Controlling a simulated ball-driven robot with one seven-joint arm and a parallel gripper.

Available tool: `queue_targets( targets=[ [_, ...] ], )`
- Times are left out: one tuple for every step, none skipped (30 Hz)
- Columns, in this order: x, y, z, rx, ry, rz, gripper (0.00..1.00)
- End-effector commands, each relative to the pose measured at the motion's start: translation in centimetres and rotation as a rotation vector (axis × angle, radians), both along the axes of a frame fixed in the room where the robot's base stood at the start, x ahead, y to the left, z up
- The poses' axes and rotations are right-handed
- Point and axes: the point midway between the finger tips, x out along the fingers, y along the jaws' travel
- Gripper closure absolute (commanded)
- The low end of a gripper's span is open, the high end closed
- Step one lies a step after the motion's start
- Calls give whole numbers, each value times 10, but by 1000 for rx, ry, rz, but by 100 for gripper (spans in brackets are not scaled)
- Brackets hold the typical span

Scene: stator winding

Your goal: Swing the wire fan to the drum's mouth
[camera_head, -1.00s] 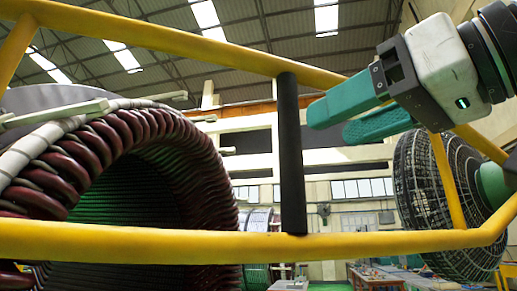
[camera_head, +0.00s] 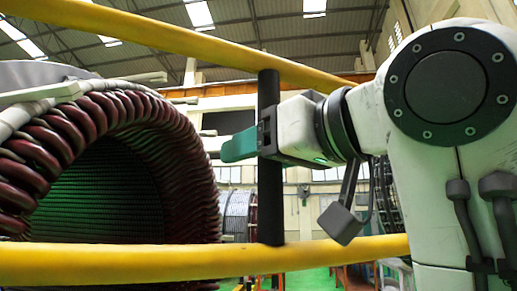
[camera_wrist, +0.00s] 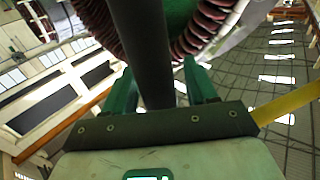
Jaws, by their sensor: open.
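The drum (camera_head: 182,150) is a large ring of dark red coils on the left, its open mouth facing right with a green ribbed inside. Its coils also show at the top of the wrist view (camera_wrist: 205,22). The wire fan (camera_head: 384,195) is a round dark mesh on the right, mostly hidden behind my arm. A black upright bar (camera_head: 268,195) joins two yellow tubes in front. My gripper (camera_head: 238,147) points left at the bar. In the wrist view, its open teal fingers (camera_wrist: 162,85) stand either side of the bar (camera_wrist: 147,45), with gaps showing.
The yellow lower tube (camera_head: 180,259) and upper tube (camera_head: 190,42) cross the foreground. A wire-like reel (camera_head: 236,212) stands behind, between drum and bar. The green floor (camera_head: 300,268) shows below. My arm fills the right side.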

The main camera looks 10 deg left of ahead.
Motion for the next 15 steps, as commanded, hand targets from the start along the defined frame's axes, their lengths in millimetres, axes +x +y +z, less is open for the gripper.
queue_targets(
  targets=[
    [0,0,0,0,0,0,43],
    [0,0,0,0,0,0,43],
    [0,0,0,0,0,0,43],
    [0,0,0,0,0,0,45],
    [0,0,0,1,1,0,48],
    [0,0,0,1,1,0,52],
    [0,0,0,1,1,0,55],
    [0,0,0,1,1,0,58],
    [0,0,0,1,1,0,61],
    [0,0,0,1,1,0,64],
    [0,0,0,1,1,0,67],
    [0,0,0,1,1,0,71],
    [0,0,0,1,1,0,74],
    [0,0,0,1,1,0,77],
    [0,0,0,1,1,0,81]
  ],
)
